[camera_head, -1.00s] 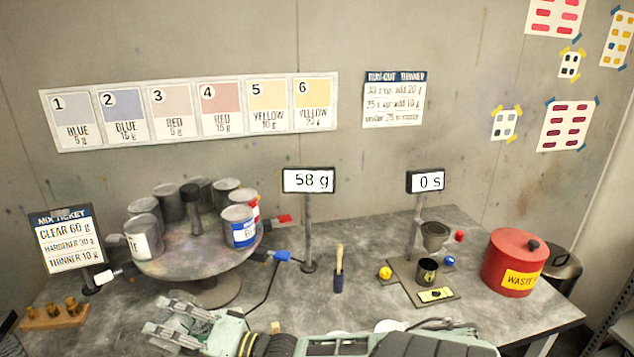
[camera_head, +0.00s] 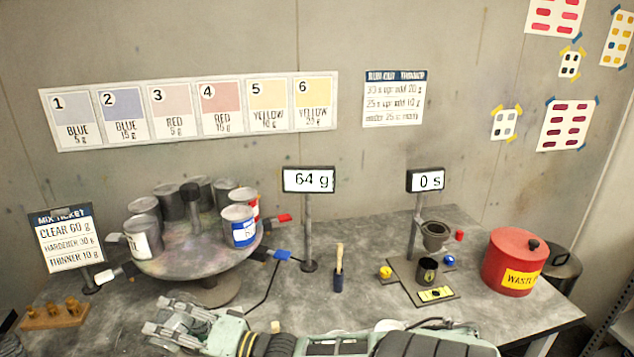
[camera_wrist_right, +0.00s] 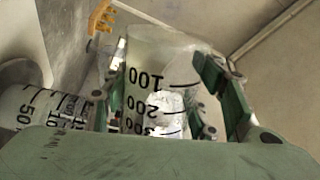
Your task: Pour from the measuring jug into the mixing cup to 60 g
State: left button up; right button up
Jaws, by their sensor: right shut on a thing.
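My right gripper (camera_head: 165,318) reaches across the front of the table from the right, at the bottom of the head view. In the right wrist view, its green fingers (camera_wrist_right: 165,75) are shut on the clear measuring jug (camera_wrist_right: 150,85), marked 100, 200 and 300. Something whitish shows inside the jug. A second clear graduated vessel, seemingly the mixing cup (camera_wrist_right: 40,105), is at the left of that view, close to the jug. Neither vessel can be made out in the head view. The scale display (camera_head: 308,180) reads 64 g. My left gripper is not in view.
A turntable (camera_head: 160,265) with several cans stands at the left, behind my right gripper. The mix ticket (camera_head: 65,240) reads CLEAR 60 g. A brush pot (camera_head: 338,283), a viscosity-cup stand (camera_head: 405,270) and a red waste bin (camera_head: 515,262) are farther right.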

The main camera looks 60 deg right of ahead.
jog(key=shift+a+f+n, duration=0.1)
jog(key=shift+f+n, duration=0.1)
jog(key=shift+n, duration=0.6)
jog(key=n, duration=0.2)
jog(key=n+y, duration=0.1)
jog(key=shift+f+n+g, duration=0.3)
jog(key=shift+f+n, duration=0.1)
jog(key=shift+a+r+n+p, duration=0.15)
jog(key=shift+r+n+p, duration=0.1)
jog(key=shift+n+p, duration=0.4)
jog(key=shift+s+a+n+p, duration=0.2)
jog(key=shift+n+p, duration=0.3)
jog(key=shift+n, duration=0.55)
jog(key=shift+a+f, duration=0.1)
jog(key=shift+a+f+n+g, duration=0.2)
jog(key=shift+f+n, duration=0.25)
jog(key=shift+n, duration=0.5)
jog(key=shift+a+f+n+g, duration=0.1)
jog(key=shift+f+n+g, duration=0.25)
jog(key=shift+n, duration=0.6)
